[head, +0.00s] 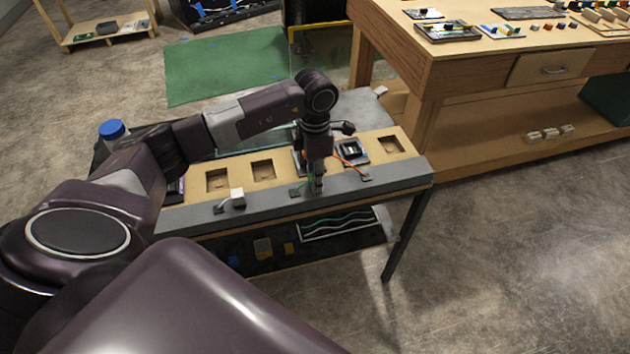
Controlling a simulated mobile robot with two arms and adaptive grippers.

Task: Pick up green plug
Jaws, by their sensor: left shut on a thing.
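My left gripper (318,187) points straight down over the grey front strip (400,183) of the console. It is shut on the green plug, which is mostly hidden by the fingers. The plug's green cable (303,186) shows just left of the fingertips and ends near a dark socket on the strip. I cannot tell whether the plug touches the strip. My right gripper is not in view.
An orange cable (348,160) runs to the strip at right. The wooden panel (236,174) has square recesses. A wooden workbench (460,75) with small parts stands at the right.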

